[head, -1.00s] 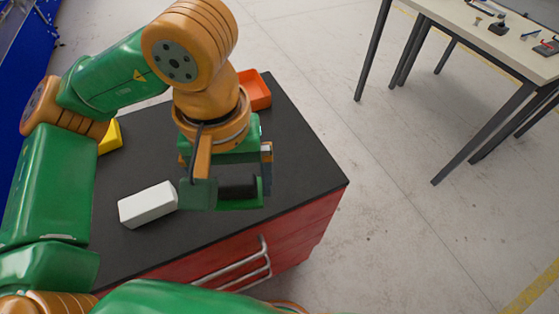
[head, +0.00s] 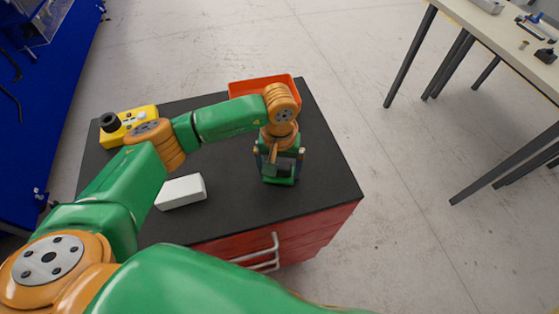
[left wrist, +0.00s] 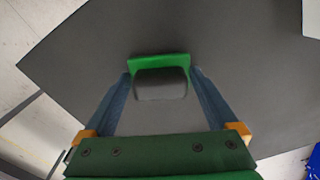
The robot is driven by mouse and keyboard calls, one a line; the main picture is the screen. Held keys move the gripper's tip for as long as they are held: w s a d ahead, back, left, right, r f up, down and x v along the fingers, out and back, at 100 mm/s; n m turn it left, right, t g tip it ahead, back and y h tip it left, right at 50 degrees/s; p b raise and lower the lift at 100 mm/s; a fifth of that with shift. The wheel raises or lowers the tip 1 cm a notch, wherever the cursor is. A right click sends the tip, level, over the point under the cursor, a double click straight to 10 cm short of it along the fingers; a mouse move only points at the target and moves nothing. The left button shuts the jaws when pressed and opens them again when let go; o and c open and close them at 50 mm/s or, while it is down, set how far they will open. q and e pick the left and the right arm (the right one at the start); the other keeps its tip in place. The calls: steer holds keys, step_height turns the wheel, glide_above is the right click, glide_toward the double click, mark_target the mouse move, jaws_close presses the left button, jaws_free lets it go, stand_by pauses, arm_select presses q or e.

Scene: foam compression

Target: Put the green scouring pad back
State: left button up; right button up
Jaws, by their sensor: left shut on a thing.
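The green scouring pad (head: 279,180) shows under my left gripper (head: 279,165), near the right part of the black cart top (head: 235,210). In the left wrist view the pad is a green strip (left wrist: 159,61) with a dark grey block (left wrist: 161,84) against it, between the two fingers of my left gripper (left wrist: 160,85). The fingers are shut on it. I cannot tell whether the pad touches the top or hangs just above it. My right gripper is not in view.
A white block (head: 181,191) lies left of the pad. An orange-red tray (head: 240,90) stands at the back edge. A yellow box (head: 145,113) with a black knob is at the back left. The top's right and front right are clear.

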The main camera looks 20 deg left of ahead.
mark_target(280, 165)
arm_select(q)
steer(key=shift+f+b, duration=0.25)
steer(key=shift+b, duration=0.15)
steer(key=o, duration=0.8)
steer(key=shift+o, duration=0.2)
steer(key=shift+r+p, duration=0.35)
steer(key=shift+p, duration=0.05)
step_height(280, 165, up, 4)
steer(key=shift+w+r+b, duration=0.1)
steer(key=shift+r+b, duration=0.05)
steer(key=shift+b, duration=1.1)
step_height(280, 165, up, 8)
steer(key=b, duration=0.1)
steer(key=shift+f, duration=0.2)
